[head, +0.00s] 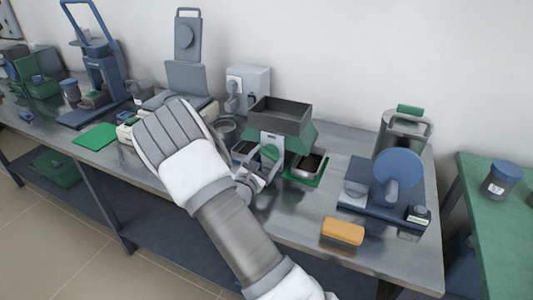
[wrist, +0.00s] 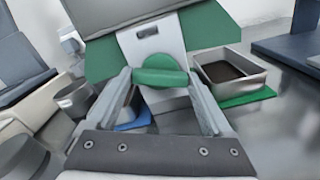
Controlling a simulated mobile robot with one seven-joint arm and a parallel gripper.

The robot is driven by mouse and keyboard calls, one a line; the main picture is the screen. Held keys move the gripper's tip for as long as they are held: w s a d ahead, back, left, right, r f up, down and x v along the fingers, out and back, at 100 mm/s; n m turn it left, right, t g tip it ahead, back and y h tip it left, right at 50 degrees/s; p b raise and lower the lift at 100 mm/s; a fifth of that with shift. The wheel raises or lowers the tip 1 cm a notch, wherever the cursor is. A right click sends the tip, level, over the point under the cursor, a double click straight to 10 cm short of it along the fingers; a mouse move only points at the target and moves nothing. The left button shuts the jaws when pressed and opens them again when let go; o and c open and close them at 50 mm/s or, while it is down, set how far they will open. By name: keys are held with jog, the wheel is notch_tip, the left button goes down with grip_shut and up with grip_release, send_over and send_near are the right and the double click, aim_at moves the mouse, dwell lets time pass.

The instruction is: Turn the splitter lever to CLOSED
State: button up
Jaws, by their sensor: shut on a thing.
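The splitter (head: 297,135) is a green body with a grey hopper (head: 280,113) on top, standing mid-bench. Its green lever (wrist: 160,76) is on the pale front plate (wrist: 150,40), and its handle looks about horizontal in the wrist view. My gripper (wrist: 160,84) is shut on the lever, one finger on each side. In the head view my gripper (head: 268,166) is at the splitter's front, and my arm hides part of it. I cannot read any OPEN or CLOSED mark.
A metal pan (wrist: 262,73) with dark contents is on a green mat (wrist: 244,100) at right. Another pan on a blue mat (wrist: 134,121) is partly behind the left finger. A blue-disc device (head: 398,172) and an orange block (head: 342,231) stand to the right.

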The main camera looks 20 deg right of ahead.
jog(key=shift+n+p, duration=1.3)
jog(key=shift+n, duration=0.9)
jog(key=o, duration=1.1)
jog(key=shift+o, duration=0.2)
jog(key=shift+s+a, duration=0.1)
jog(key=p+v, duration=0.1)
jog(key=v, duration=1.6)
jog(key=shift+s+a+r, duration=0.1)
